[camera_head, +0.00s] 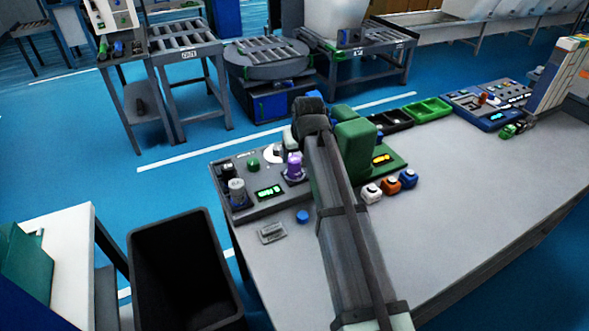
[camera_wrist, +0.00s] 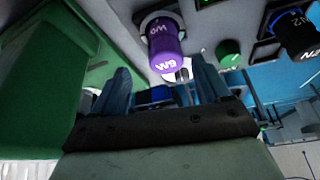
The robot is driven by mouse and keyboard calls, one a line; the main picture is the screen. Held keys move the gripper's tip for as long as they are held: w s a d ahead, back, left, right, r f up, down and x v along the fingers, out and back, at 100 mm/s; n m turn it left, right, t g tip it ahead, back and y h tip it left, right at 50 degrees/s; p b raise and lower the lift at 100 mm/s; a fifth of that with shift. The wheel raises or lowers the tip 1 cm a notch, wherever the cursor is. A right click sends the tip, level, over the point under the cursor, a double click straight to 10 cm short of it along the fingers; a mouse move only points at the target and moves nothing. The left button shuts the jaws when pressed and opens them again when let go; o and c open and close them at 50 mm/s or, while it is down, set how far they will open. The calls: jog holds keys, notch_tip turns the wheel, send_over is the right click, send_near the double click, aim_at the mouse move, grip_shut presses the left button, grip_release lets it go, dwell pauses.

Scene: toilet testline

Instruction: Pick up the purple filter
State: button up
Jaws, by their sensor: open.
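The purple filter (camera_head: 294,166) stands on the dark panel at the left end of the table in the head view, just left of my arm. My gripper (camera_wrist: 161,68) is open, with one blue-grey finger on each side of the filter in that picture. I cannot tell how far the filter is from the fingers or whether they touch it. In the head view my arm hides the fingertips.
A grey cylinder (camera_head: 237,191) and a green knob (camera_head: 253,164) share the panel. A green block (camera_head: 355,138) stands close right of my arm. White, orange and blue cubes (camera_head: 390,186) sit nearby. A black bin (camera_head: 187,270) stands left of the table.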

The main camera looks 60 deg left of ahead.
aim_at(295, 159)
jog(key=shift+s+x, duration=0.15)
jog(key=shift+x, duration=1.45)
jog(key=shift+s+x, duration=0.15)
jog(key=shift+x, duration=1.5)
jog(key=shift+a+r, duration=0.1)
jog(key=shift+a, duration=0.05)
jog(key=c, duration=1.1)
